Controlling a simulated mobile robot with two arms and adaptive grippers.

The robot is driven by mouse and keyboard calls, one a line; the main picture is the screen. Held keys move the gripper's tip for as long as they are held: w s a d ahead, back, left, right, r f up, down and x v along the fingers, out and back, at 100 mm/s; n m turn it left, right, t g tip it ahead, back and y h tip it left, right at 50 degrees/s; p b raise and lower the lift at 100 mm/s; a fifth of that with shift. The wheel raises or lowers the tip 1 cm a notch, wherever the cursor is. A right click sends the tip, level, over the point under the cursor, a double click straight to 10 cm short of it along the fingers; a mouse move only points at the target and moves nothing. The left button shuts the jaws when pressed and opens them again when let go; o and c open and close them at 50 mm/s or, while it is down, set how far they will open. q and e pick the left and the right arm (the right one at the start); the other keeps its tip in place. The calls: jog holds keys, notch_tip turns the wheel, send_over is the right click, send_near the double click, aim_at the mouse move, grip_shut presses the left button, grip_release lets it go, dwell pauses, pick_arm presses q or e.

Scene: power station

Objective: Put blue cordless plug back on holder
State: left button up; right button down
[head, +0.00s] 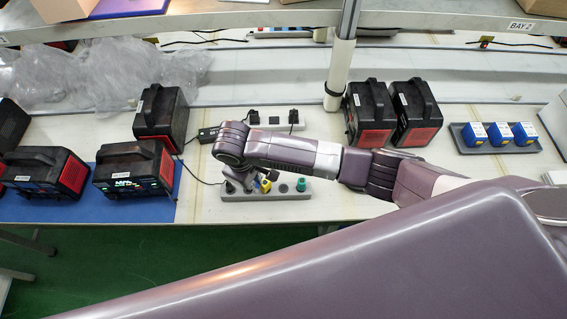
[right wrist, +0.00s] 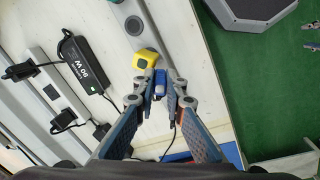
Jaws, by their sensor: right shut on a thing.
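My right gripper (right wrist: 160,88) is shut on a small blue plug (right wrist: 159,84) in the right wrist view. Whether this plug still touches the grey power strip (head: 320,192) is unclear. A green plug (head: 301,184) stands further right on the strip. In the head view my right gripper (head: 258,184) is partly hidden by my wrist, and the blue plug is hidden. A grey holder (head: 490,147) at the right carries three blue-and-white blocks (head: 499,133). My left gripper is out of view.
Black-and-red power units stand behind the strip (head: 371,112) and on the blue mat (head: 178,190) at left. A black adapter (right wrist: 85,65) with cables lies beside the gripper. A metal post (head: 342,60) rises at the back. Bare table lies around the holder.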

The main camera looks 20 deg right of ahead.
jog(key=d+r+m+g+y+p, duration=0.1)
jog(key=d+r+m+p, duration=0.15)
jog(key=d, duration=0.65)
jog(key=shift+m, duration=0.25)
jog(key=f+b, duration=0.1)
jog(key=b, duration=0.1)
jog(key=f+b, duration=0.4)
jog(key=shift+a+f, duration=0.25)
jog(key=shift+f, duration=0.6)
jog(key=shift+s+p, duration=0.15)
jog(key=shift+p, duration=0.3)
jog(key=c, duration=1.9)
grip_release()
